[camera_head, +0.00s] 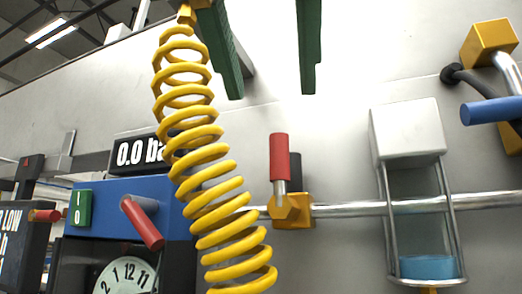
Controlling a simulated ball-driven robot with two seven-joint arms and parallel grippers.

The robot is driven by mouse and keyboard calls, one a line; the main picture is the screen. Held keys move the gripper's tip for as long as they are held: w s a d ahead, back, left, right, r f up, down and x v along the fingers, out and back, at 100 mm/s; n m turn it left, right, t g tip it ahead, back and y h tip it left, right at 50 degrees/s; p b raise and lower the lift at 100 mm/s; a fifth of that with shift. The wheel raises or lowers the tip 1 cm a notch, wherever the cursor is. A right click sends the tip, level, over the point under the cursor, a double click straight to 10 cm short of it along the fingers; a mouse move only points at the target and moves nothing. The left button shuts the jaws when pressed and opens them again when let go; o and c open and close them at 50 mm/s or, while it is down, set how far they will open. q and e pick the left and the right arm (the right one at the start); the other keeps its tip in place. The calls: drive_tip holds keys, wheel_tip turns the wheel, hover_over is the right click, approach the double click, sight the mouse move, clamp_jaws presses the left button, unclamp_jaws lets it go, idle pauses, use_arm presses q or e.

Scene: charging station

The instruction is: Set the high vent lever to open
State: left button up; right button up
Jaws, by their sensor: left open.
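A red-handled lever (279,157) stands upright on a yellow valve body (292,211) on a horizontal metal pipe. A blue handle (492,110) juts in from the right edge beside yellow fittings. No label shows which lever is the high vent one. My left gripper (271,92) comes down from the top with two green fingers spread apart and nothing between them. In the picture its tips are above the red lever, on either side of it, and apart from it. My right gripper is not in view.
A yellow coiled hose (205,155) hangs left of the valve. A blue panel (178,192) with a red lever (142,222) and a 0.0 display (135,152) is behind it. A white-capped sight glass (408,130) with blue liquid stands on the right. The pale wall is bare between.

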use_arm(q)
drive_tip(key=p+v, duration=0.1)
drive_tip(key=v, duration=0.4)
idle(0.5)
